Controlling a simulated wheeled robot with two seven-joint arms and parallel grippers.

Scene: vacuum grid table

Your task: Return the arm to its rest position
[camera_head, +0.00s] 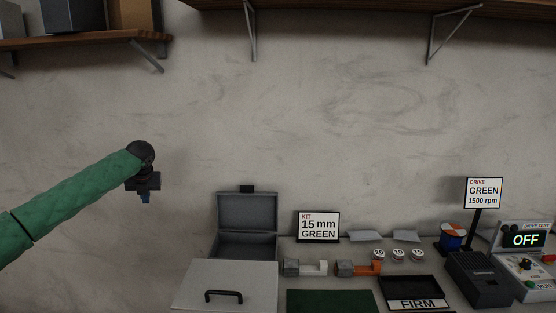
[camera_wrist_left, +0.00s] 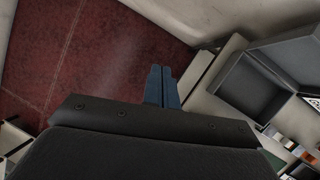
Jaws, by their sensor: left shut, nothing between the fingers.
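My left gripper (camera_head: 146,198) hangs at the end of my green-sleeved left arm, in the left half of the head view. It points down in free air in front of the wall, left of the grey case. In the left wrist view its two blue fingers (camera_wrist_left: 161,88) lie together with nothing between them. Below them in that view is a dark red floor (camera_wrist_left: 90,50). My right gripper is in neither view.
An open grey case (camera_head: 248,212) and a pale lidded box (camera_head: 225,285) with a black handle stand on the table. Right of them are the KIT sign (camera_head: 318,226), a FIRM tray (camera_head: 412,291) and a drive tester (camera_head: 525,240) reading OFF. A shelf (camera_head: 80,40) is above left.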

